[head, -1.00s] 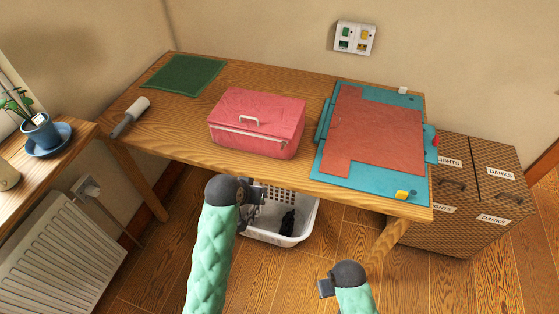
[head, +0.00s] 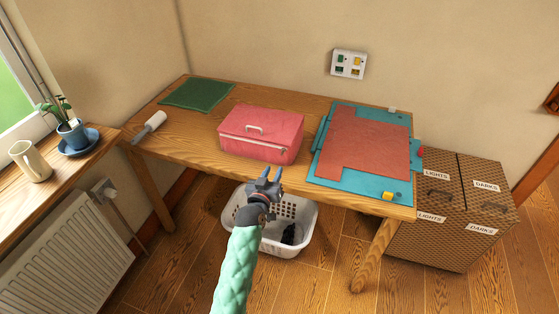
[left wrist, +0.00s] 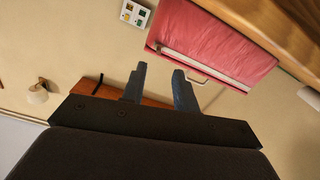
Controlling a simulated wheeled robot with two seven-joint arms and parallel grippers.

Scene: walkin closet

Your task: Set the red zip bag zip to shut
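The red zip bag (head: 262,148) is a pink-red box-shaped bag standing upright on the wooden table, with a pale handle on top. A pale line runs along its upper front; the zip pull is too small to make out. The bag also shows tilted in the left wrist view (left wrist: 225,52), with a pale strip and thin handle beyond the fingers. My left gripper (head: 269,177) is open and empty, in front of and below the bag, apart from it. Its two fingers are spread in the left wrist view (left wrist: 158,84). My right gripper is out of view.
The table (head: 175,140) also holds a green cloth (head: 197,94), a lint roller (head: 150,127) and a teal mat (head: 325,170) with a red sheet (head: 370,143). A white basket (head: 308,220) stands on the floor beneath my left gripper. Patterned boxes (head: 440,240) stand at right.

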